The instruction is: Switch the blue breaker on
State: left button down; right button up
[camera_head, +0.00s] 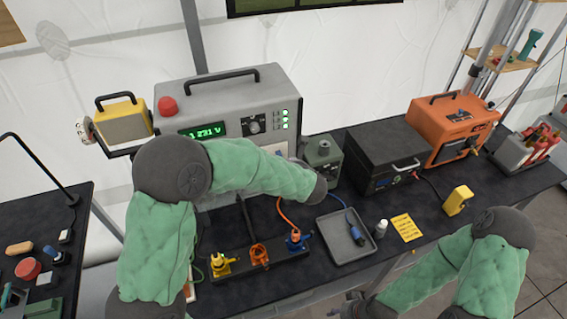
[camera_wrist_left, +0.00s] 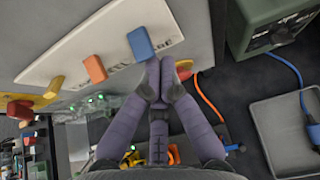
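The blue breaker lever (camera_wrist_left: 141,44) stands on a white panel in the left wrist view, at the right end of a row. An orange lever (camera_wrist_left: 95,69) and a yellow lever (camera_wrist_left: 52,88) are beside it. My left gripper (camera_wrist_left: 162,78) has its purple fingertips together just below the blue lever, very close to it; I cannot tell whether they touch. No object shows between the tips. In the head view my left forearm hides the levers and this gripper. My right gripper (camera_head: 366,307) is partly in view at the bottom edge, its fingers not clear.
The grey power unit (camera_head: 222,98) shows a green reading. Yellow (camera_head: 222,266), orange (camera_head: 259,256) and blue (camera_head: 296,241) plugs stand in a black strip. A grey tray (camera_head: 345,238), a black case (camera_head: 385,150) and an orange generator (camera_head: 452,127) stand to the right.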

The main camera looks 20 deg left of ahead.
pick_arm(q)
jog(key=shift+r+g+p, duration=0.3)
jog(key=shift+r+p, duration=0.05)
jog(key=shift+p, duration=0.85)
jog(key=g+h+p, duration=0.1)
jog(key=p, duration=0.2)
jog(key=g+h+p, duration=0.1)
jog(key=p, duration=0.3)
jog(key=shift+r, duration=0.4)
dwell(0.8)
jog(key=shift+s+r, duration=0.1)
jog(key=shift+r+p, duration=0.75)
jog(key=shift+r, duration=0.05)
jog(key=shift+r, duration=0.15)
